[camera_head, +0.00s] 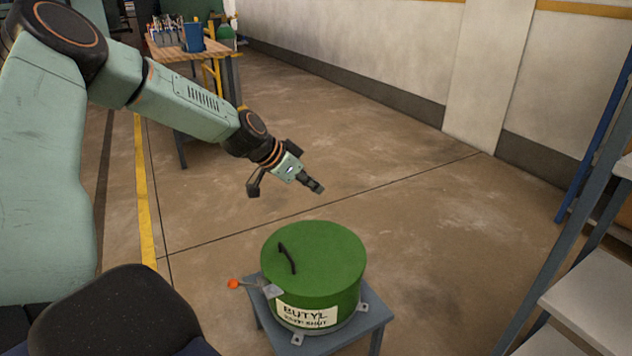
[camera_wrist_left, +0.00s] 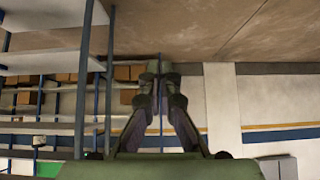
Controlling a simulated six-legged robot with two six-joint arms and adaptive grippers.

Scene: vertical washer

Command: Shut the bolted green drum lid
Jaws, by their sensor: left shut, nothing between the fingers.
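The green drum (camera_head: 316,300) stands on a small grey-blue stand (camera_head: 345,335). Its round green lid (camera_head: 325,255) appears to lie flat on top, with a black curved handle (camera_head: 288,258). A label on the drum's side reads "BUTYL", with a smaller second line. A lever with an orange-red knob (camera_head: 233,284) sticks out at the drum's left. My left gripper (camera_head: 318,188) is shut and empty in the air above and behind the drum, apart from the lid. In the left wrist view its fingers (camera_wrist_left: 160,75) meet. My right gripper is not in view.
A grey shelf rack (camera_head: 590,260) stands at the right. A wooden workbench (camera_head: 185,50) with a blue bin (camera_head: 193,37) is at the back left. A yellow floor line (camera_head: 142,190) runs at the left. The floor behind the drum is clear.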

